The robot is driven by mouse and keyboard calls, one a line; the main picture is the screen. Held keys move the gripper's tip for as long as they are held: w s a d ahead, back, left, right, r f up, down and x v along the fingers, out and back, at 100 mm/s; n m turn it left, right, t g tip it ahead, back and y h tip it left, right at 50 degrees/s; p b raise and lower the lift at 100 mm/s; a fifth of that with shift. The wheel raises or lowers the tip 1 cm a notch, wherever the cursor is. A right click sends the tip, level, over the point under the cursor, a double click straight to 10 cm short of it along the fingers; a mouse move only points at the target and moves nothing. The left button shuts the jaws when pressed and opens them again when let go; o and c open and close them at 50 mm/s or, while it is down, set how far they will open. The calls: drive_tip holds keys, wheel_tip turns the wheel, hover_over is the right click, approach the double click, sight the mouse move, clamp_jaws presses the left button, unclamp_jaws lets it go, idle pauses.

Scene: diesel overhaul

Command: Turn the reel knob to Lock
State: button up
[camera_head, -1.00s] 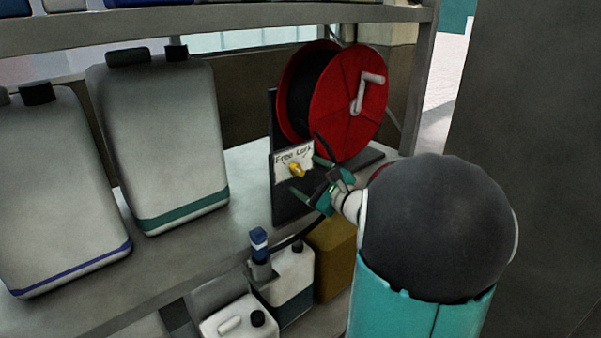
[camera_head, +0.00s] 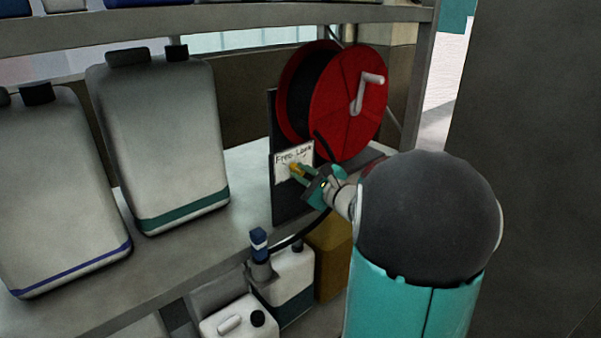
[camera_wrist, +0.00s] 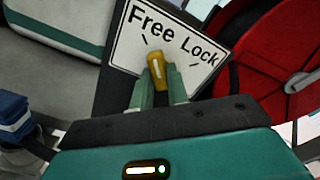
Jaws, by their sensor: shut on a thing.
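The reel knob (camera_wrist: 154,69) is a small yellow piece with a white line, on a white plate (camera_wrist: 128,45) marked "Free Lock". In the wrist view its white line points up and slightly left, toward the tick by "Free"; the plate looks tilted clockwise there. My gripper (camera_wrist: 158,84) has its two green fingers shut on the knob, one on each side, hiding its lower part. In the head view my gripper (camera_head: 299,173) reaches the plate from the right, and the knob (camera_head: 294,168) shows only partly between the fingers.
The red hose reel (camera_head: 364,105) with a crank stands just behind and right of the plate. Large grey jugs (camera_head: 165,130) stand on the shelf (camera_head: 245,190) to the left. A blue-capped nozzle (camera_head: 259,240) and several containers (camera_head: 290,285) are below.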

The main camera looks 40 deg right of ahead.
drive_tip(key=m, duration=0.3)
drive_tip(key=shift+m, duration=0.4)
drive_tip(key=m, duration=0.4)
drive_tip(key=shift+d+m, duration=0.15)
drive_tip(key=shift+m, duration=0.25)
drive_tip(key=m, duration=0.3)
drive_tip(key=shift+m, duration=0.3)
drive_tip(key=m, duration=0.4)
drive_tip(key=shift+d, duration=0.1)
drive_tip(key=o, duration=1.5)
drive_tip(key=s, duration=0.7)
